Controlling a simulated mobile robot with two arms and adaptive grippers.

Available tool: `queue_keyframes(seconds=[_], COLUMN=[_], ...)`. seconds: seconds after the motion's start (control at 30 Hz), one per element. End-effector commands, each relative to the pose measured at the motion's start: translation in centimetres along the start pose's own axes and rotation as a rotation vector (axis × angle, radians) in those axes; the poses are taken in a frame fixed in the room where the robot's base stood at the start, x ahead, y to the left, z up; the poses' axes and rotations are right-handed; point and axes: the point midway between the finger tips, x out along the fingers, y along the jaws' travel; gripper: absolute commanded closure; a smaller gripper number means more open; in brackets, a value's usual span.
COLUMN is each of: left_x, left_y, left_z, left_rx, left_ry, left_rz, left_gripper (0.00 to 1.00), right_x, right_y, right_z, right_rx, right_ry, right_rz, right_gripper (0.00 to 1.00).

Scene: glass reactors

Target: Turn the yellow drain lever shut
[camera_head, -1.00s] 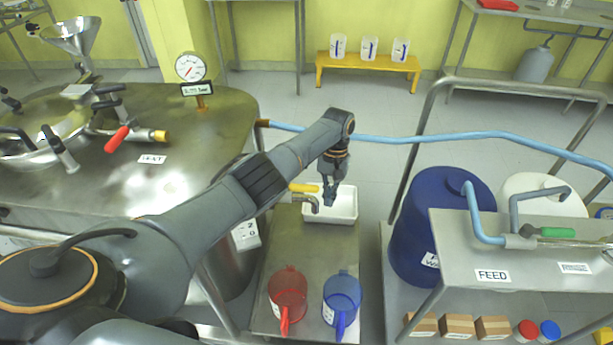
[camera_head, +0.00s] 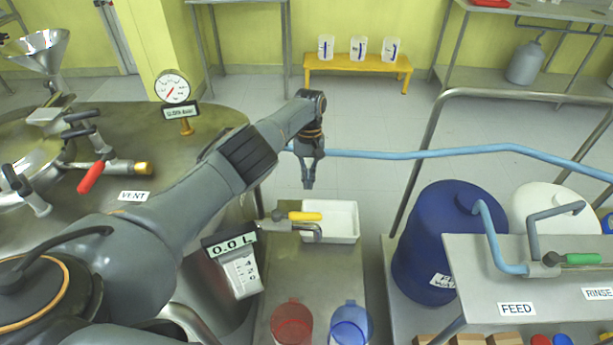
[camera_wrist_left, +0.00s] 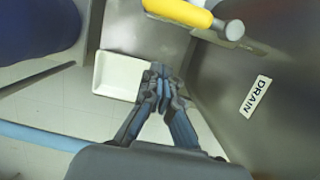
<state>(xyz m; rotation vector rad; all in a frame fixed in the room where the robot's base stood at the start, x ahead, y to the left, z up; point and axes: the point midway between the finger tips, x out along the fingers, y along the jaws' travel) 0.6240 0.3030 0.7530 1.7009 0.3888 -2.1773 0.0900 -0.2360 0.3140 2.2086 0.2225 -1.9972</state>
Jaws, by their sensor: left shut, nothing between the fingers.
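The yellow drain lever (camera_head: 305,216) sits on the metal drain valve at the reactor's right side, lying along the outlet pipe and pointing right in the head view. The lever also shows at the top of the left wrist view (camera_wrist_left: 180,12), clear of the fingers. My left gripper (camera_head: 308,186) is shut and empty, pointing down. It appears just beyond the lever in the head view, apart from it. The shut fingers also show in the left wrist view (camera_wrist_left: 157,80), in front of the white tray (camera_wrist_left: 115,78). My right gripper is out of view.
The white tray (camera_head: 345,222) lies near the bent metal spout (camera_head: 316,236). A red jug (camera_head: 292,325) and a blue jug (camera_head: 350,325) stand on the bench nearer me. A blue drum (camera_head: 430,255) stands to the right. A readout (camera_head: 230,243) hangs on the reactor.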

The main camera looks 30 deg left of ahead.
Motion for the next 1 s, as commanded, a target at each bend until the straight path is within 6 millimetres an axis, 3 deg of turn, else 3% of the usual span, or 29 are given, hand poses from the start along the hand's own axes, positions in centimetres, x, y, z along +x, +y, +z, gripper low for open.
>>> queue_keyframes(seconds=[0.1,0.27,0.37,0.6,0.8,1.0], left_x=[3.2,6.8,5.7,5.4,5.4,5.5], left_y=[-0.1,-0.1,-0.1,-0.1,-0.1,-0.1], left_z=[0.0,-0.1,0.7,2.2,3.3,3.8], left_rx=[-0.001,0.000,0.001,0.001,0.001,0.000], left_ry=[-0.003,-0.001,0.001,-0.001,0.000,0.000], left_rz=[-0.003,-0.003,-0.001,-0.001,-0.002,0.000], left_gripper=[1.00,1.00,1.00,1.00,1.00,1.00], right_x=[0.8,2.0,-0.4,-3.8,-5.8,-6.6], right_y=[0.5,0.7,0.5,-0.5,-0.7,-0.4], right_z=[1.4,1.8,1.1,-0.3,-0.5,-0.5], right_rx=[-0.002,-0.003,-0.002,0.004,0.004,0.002], right_ry=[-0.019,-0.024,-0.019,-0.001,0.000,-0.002], right_rz=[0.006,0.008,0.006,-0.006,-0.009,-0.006], right_gripper=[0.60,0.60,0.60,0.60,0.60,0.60])
